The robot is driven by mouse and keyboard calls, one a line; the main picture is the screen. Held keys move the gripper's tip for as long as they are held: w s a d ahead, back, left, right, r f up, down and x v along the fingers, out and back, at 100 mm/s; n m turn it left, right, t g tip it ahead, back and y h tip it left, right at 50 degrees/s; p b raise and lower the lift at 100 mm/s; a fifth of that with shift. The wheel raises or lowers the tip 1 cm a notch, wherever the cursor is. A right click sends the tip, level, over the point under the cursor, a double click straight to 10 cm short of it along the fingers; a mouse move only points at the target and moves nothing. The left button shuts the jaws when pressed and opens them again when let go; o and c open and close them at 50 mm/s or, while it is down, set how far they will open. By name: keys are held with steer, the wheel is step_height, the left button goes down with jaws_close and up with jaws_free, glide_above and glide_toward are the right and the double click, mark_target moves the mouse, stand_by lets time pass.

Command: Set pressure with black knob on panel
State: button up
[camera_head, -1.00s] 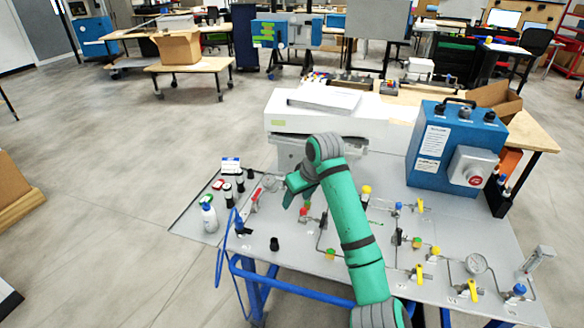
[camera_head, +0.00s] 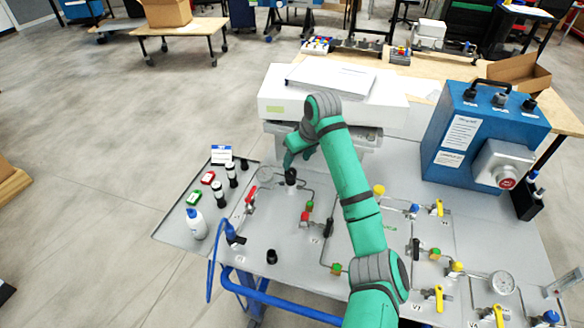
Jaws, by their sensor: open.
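My green arm reaches from the lower right up over the grey panel (camera_head: 250,292) in the head view. My gripper (camera_head: 296,160) is at its far end, small and partly hidden by the wrist, just above the back part of the panel. It is open, and nothing shows held in it. A black knob (camera_head: 291,176) stands upright on the panel just below the gripper; I cannot tell whether they touch. A second, short black knob (camera_head: 272,257) sits near the panel's front edge, well apart from the gripper. A round gauge (camera_head: 502,283) is at the panel's right.
A white machine (camera_head: 325,90) stands behind the panel, close to the gripper. A blue box (camera_head: 476,150) with a red button is at the right. Yellow-handled valves (camera_head: 439,298) and pipes cover the right half. A white bottle (camera_head: 196,224) and black-capped vials (camera_head: 219,194) stand at the left.

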mark_target(291, 172)
steer(key=x, duration=0.8)
steer(key=shift+f, duration=0.1)
steer(key=shift+c, duration=0.6)
steer(key=c, duration=0.9)
